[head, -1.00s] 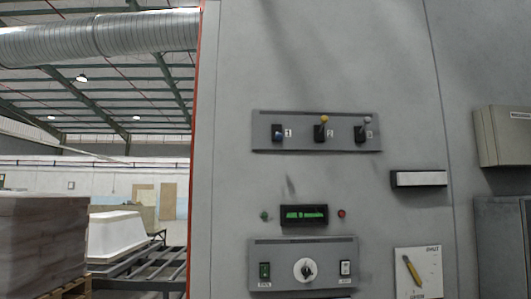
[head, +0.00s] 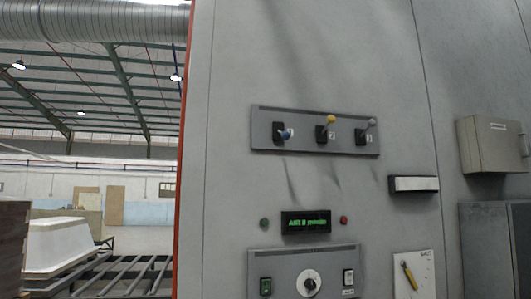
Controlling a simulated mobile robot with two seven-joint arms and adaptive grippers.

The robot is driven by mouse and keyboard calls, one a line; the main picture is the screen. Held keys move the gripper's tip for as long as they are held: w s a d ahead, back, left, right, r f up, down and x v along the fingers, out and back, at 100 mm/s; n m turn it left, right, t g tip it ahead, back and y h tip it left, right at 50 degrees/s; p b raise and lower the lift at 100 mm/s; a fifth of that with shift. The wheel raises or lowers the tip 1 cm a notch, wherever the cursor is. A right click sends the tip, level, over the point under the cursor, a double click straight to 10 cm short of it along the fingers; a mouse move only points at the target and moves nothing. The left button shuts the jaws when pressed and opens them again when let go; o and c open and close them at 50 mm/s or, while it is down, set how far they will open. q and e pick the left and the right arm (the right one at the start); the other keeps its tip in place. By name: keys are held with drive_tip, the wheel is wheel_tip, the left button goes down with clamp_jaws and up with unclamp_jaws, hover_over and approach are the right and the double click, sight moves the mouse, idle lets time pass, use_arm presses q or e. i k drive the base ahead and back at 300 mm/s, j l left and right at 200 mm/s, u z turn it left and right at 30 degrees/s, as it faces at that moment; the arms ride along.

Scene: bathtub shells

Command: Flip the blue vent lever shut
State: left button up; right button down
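The blue vent lever (head: 285,134) is the left one of three levers on a grey switch plate (head: 300,147), fixed to a large grey cabinet wall (head: 230,190). Its blue knob sits low and sticks out towards me, slightly right of its black base. The middle lever with a yellow knob (head: 331,119) and the right lever with a grey knob (head: 371,121) both point up. Neither gripper is in view, and nothing touches the levers.
Below are a green-lit display (head: 306,222) and a lower panel with a round dial (head: 308,283). A narrow box (head: 413,184) and a grey box (head: 491,145) stick out at right. A white tub shell (head: 58,245) stands at left beyond a rack. Space before the levers looks clear.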

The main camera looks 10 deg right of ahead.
sight(284, 135)
drive_tip(key=i+j, duration=0.2)
drive_tip(key=j, duration=0.2)
drive_tip(key=i+j, duration=0.15)
drive_tip(key=j, duration=0.25)
drive_tip(key=i+j, duration=0.2)
drive_tip(key=j, duration=0.2)
